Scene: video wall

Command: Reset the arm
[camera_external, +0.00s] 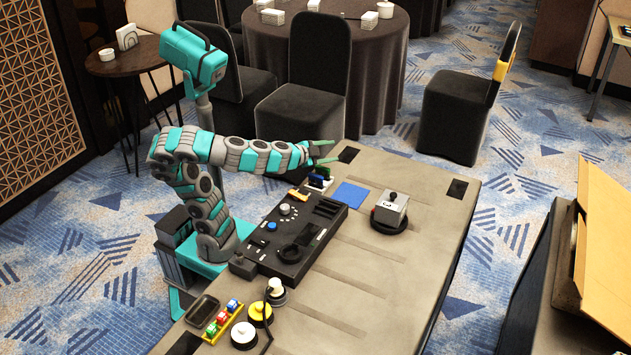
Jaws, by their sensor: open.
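My gripper (327,151) is at the end of my grey and teal arm, which reaches out to the right over the far end of the table. Its two green fingers are spread apart with nothing between them. It is above and a little beyond the small coloured items at the far end of the black console (291,234). A blue square (351,195) lies on the table, right of and below the gripper in the picture.
A grey box with a knob (391,211) stands on a black round base. Near the front left are a yellow tray of coloured blocks (222,322), a dark tray (202,309) and several round items, including a white disc (244,335). The table's middle and right (400,270) are clear.

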